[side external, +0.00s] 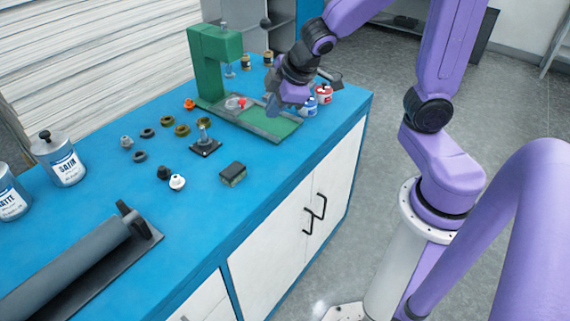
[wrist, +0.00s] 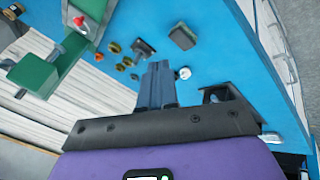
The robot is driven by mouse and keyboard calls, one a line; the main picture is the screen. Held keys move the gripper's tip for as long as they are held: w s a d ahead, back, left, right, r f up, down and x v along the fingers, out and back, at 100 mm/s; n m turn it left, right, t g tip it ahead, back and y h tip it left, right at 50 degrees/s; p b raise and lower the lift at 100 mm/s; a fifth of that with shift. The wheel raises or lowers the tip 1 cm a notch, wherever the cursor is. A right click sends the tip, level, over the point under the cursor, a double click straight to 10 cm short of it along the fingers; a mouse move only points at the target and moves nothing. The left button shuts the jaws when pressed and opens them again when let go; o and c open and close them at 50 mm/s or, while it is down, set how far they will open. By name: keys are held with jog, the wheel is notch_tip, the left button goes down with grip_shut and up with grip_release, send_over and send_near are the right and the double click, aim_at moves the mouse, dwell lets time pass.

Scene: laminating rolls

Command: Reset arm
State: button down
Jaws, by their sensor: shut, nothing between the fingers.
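My gripper (side external: 272,108) hangs over the right part of the blue bench, close to the green press and its tray. In the wrist view the two fingers (wrist: 158,68) are together with nothing between them. My purple arm reaches in from the upper right in the side view. Part of the press tray is hidden behind the gripper there.
The green press (side external: 212,60) stands at the back with a green-floored tray (side external: 280,130). Several small rings and knobs, a black-based post (side external: 205,147) and a dark block (side external: 232,173) lie mid-bench. A grey roller (side external: 70,262) and paint cans (side external: 58,158) are at left.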

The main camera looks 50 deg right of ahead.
jog(key=s+a+n+g, duration=0.1)
jog(key=s+g, duration=0.4)
jog(key=s, duration=1.6)
jog(key=shift+f+n+g+y, duration=0.3)
jog(key=shift+f+n, duration=0.1)
jog(key=shift+n, duration=0.2)
jog(key=shift+s, duration=0.1)
